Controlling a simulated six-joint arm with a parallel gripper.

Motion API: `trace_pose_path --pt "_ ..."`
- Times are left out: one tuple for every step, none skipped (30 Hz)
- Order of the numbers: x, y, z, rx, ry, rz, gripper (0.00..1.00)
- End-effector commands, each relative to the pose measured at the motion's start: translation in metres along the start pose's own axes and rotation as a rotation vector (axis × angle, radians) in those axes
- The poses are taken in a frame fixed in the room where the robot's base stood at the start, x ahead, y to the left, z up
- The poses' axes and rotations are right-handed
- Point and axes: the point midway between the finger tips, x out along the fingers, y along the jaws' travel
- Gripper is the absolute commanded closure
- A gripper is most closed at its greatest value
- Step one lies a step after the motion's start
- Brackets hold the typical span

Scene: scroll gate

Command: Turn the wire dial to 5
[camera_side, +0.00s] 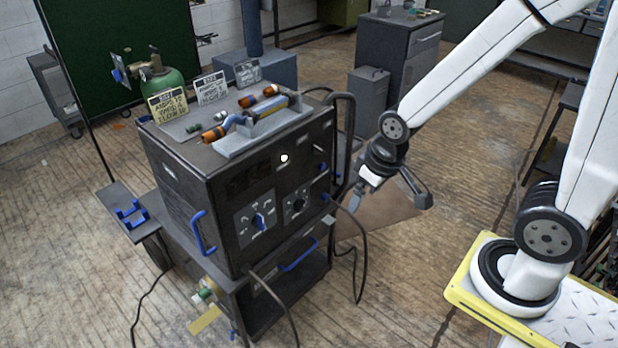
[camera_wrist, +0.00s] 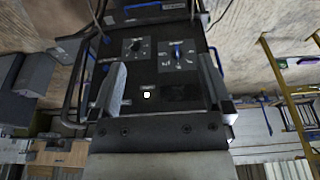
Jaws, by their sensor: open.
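The welder's dark front panel carries two dials. My gripper (camera_side: 388,200) is open and empty, in front of and right of the panel, apart from both dials. Its spread fingers (camera_wrist: 163,85) frame the panel in the wrist view.
A round white spot (camera_side: 284,158) sits above the dials. Blue handles (camera_side: 203,232) and dark cables (camera_side: 362,250) stick out around the welder. A torch (camera_side: 262,112) and small sign cards (camera_side: 168,105) rest on top. Open floor lies between the welder and my base.

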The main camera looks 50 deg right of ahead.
Motion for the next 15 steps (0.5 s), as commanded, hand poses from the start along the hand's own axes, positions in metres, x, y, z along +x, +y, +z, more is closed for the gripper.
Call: trace_pose_path --pt "0.002 0.0 -0.003 -0.002 0.005 0.0 0.0" --pt "0.003 0.001 -0.004 -0.004 0.008 0.0 0.0" --pt "0.005 0.001 -0.008 -0.007 0.014 0.001 0.0" --pt "0.007 0.001 -0.011 -0.009 0.021 0.001 0.0" --pt "0.009 0.002 -0.014 -0.013 0.028 0.001 0.0" --pt "0.012 0.003 -0.02 -0.018 0.04 0.002 0.0" --pt "0.015 0.003 -0.024 -0.023 0.05 0.003 0.0" --pt "0.018 0.004 -0.029 -0.029 0.06 0.004 0.0" --pt "0.023 0.005 -0.036 -0.036 0.076 0.005 0.0" --pt "0.027 0.006 -0.042 -0.042 0.09 0.007 0.0" --pt "0.031 0.007 -0.048 -0.049 0.104 0.008 0.0" --pt "0.037 0.008 -0.056 -0.057 0.123 0.011 0.0" --pt "0.041 0.009 -0.062 -0.065 0.138 0.014 0.0" --pt "0.046 0.011 -0.068 -0.072 0.152 0.016 0.0" --pt "0.052 0.013 -0.076 -0.08 0.173 0.02 0.0"
